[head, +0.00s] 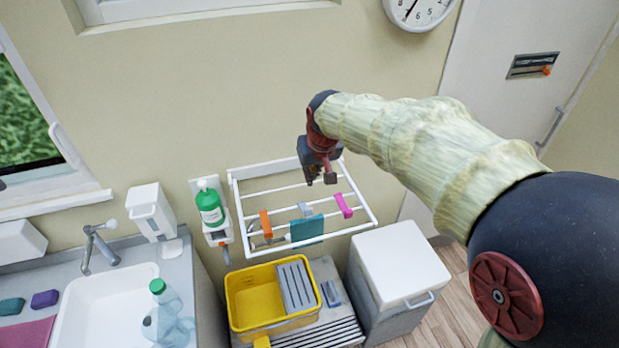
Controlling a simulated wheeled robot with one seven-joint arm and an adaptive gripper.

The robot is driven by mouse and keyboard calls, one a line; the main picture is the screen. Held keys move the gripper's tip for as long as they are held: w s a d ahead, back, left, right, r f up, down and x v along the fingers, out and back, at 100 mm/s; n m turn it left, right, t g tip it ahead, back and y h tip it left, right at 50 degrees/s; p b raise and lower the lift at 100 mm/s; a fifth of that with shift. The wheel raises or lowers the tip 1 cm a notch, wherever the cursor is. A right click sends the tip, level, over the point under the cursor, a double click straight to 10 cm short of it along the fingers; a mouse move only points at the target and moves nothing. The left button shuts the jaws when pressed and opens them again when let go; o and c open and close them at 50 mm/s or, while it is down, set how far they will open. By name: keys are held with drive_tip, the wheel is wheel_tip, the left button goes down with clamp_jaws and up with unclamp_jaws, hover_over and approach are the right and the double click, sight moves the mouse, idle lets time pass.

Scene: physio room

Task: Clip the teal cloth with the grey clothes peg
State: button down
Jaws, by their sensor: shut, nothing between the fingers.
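The teal cloth (307,228) hangs over a front bar of the white wall rack (370,213). The small grey clothes peg (304,208) shows just above and behind the cloth's top edge. I cannot tell whether the peg touches the cloth. My gripper (321,181) points down over the back part of the rack, above and slightly right of the grey peg. It is shut and empty, apart from the peg and the cloth.
An orange peg (265,224) is on the rack left of the cloth, and a pink peg (343,205) right of it. A green bottle (209,206) hangs at the rack's left. Below stand a yellow basin (239,302) and a white-lidded bin (405,262).

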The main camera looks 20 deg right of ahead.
drive_tip(key=x, duration=0.3)
drive_tip(key=s+p+x, duration=0.1)
drive_tip(key=x, duration=0.6)
drive_tip(key=shift+s+f, duration=0.25)
drive_tip(key=shift+f, duration=0.1)
drive_tip(key=shift+s+f+p, duration=0.3)
drive_tip(key=shift+s+f, duration=0.05)
drive_tip(key=shift+f, duration=0.15)
drive_tip(key=shift+w+f, duration=0.1)
drive_tip(key=shift+f, duration=0.05)
